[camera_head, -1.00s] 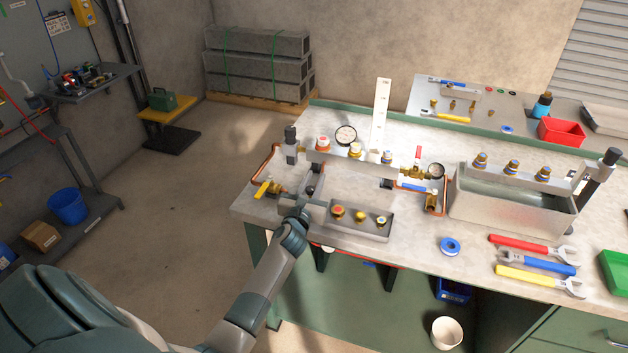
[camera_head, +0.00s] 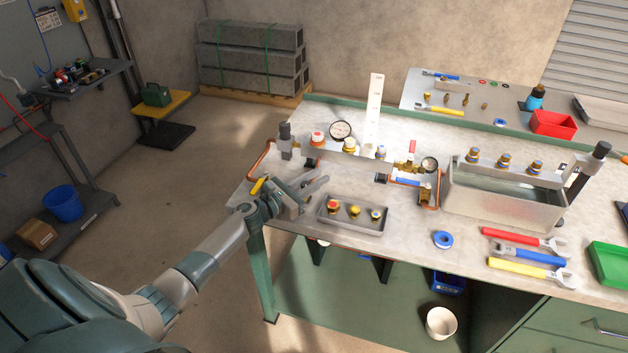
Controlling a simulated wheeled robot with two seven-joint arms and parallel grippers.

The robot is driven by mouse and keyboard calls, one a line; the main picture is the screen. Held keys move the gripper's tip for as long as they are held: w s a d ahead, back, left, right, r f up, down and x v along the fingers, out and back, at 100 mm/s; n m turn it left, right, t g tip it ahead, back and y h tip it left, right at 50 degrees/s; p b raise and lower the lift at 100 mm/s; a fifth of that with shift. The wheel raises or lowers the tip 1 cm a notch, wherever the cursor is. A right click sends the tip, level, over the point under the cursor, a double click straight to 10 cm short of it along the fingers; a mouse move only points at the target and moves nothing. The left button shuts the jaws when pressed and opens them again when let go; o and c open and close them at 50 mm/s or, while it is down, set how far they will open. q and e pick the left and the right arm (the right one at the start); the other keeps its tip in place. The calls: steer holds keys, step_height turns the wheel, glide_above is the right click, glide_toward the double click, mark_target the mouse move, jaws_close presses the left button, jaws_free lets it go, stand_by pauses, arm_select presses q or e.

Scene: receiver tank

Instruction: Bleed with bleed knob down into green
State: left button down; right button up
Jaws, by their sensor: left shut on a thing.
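My left gripper (camera_head: 290,192) is at the left front of the bench, over the brass valve with the yellow lever (camera_head: 257,186). It is shut on what I take to be the bleed knob there; the jaws hide the knob itself. A large round gauge (camera_head: 340,130) stands on the manifold (camera_head: 333,148) behind the gripper. A smaller gauge (camera_head: 429,164) is further right, by a red-handled valve (camera_head: 411,147). The needles and any green band are too small to read. My right gripper is not in view.
A grey tray (camera_head: 345,224) with several capped fittings lies just right of the gripper. A metal water tank (camera_head: 500,203) stands to the right. A blue tape roll (camera_head: 442,239) and wrenches (camera_head: 524,239) lie at the front right. Copper pipe (camera_head: 262,160) bends close behind the gripper.

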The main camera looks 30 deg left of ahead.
arm_select(q)
steer(key=shift+d+m+h, duration=0.1)
steer(key=shift+m+h, duration=0.3)
steer(key=shift+h, duration=0.2)
steer(key=c, duration=1.5)
jaws_free()
steer(key=shift+r, duration=0.1)
steer(key=shift+r, duration=0.5)
steer(key=shift+s+d+r+p, duration=0.1)
steer(key=shift+d+r+p, duration=0.45)
steer(key=shift+d+r, duration=1.25)
steer(key=shift+d+r+p, duration=0.5)
steer(key=shift+d+r, duration=0.95)
steer(key=shift+d, duration=0.6)
steer(key=shift+s+d+r+p, duration=0.1)
steer(key=shift+d+r+p, duration=0.45)
steer(key=shift+d+r, duration=1.25)
